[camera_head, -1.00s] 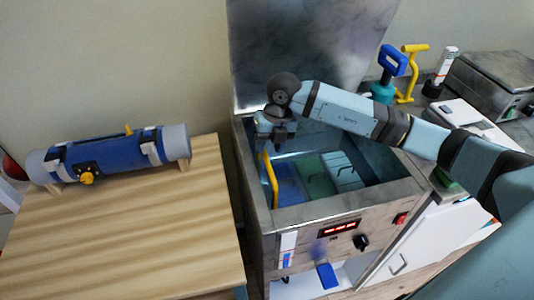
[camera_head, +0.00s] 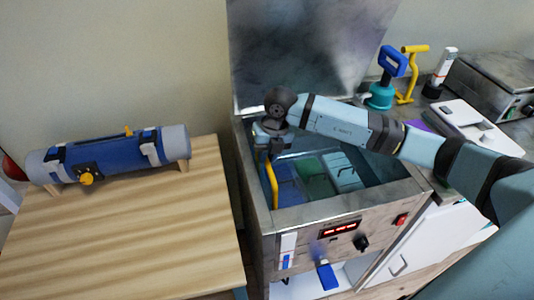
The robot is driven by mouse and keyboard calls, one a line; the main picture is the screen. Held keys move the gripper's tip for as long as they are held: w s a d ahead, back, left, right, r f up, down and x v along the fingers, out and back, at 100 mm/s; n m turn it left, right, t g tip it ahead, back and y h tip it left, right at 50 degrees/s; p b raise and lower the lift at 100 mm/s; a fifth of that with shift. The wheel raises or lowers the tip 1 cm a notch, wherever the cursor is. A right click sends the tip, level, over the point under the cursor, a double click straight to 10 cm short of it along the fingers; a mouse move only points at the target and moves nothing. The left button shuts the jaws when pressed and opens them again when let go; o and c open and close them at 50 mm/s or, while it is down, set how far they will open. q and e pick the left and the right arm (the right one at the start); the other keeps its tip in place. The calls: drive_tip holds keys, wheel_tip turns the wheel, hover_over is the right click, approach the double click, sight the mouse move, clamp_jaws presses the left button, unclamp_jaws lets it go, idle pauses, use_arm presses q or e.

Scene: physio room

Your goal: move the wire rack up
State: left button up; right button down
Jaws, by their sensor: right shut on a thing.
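A yellow upright handle (camera_head: 272,186) stands at the left inner side of the open metal tank (camera_head: 330,210); it appears to belong to the wire rack, whose wires are too small or hidden to make out. My right gripper (camera_head: 269,154) points down over the tank's left side and is shut on the top of this handle. Blue, green and pale blue packs (camera_head: 343,171) lie side by side low in the tank. My left gripper is out of view.
The tank's raised lid (camera_head: 310,50) stands behind my right arm. A wooden table (camera_head: 120,235) with a blue roll (camera_head: 110,158) is at the left. A teal and blue tool (camera_head: 381,92) and a metal scale-like box (camera_head: 488,85) are on the counter at the right.

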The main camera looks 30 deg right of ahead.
use_arm(q)
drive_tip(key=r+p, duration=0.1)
drive_tip(key=p, duration=0.1)
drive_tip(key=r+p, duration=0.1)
drive_tip(key=p, duration=0.1)
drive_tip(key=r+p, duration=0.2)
drive_tip(key=p, duration=0.1)
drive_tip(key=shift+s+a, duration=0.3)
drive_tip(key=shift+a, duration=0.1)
use_arm(e)
wheel_tip(320, 180, up, 16)
drive_tip(key=shift+f, duration=0.2)
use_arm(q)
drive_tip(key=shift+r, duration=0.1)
use_arm(e)
drive_tip(key=shift+w, duration=0.15)
drive_tip(key=c, duration=1.1)
unclamp_jaws()
drive_tip(key=shift+r, duration=0.1)
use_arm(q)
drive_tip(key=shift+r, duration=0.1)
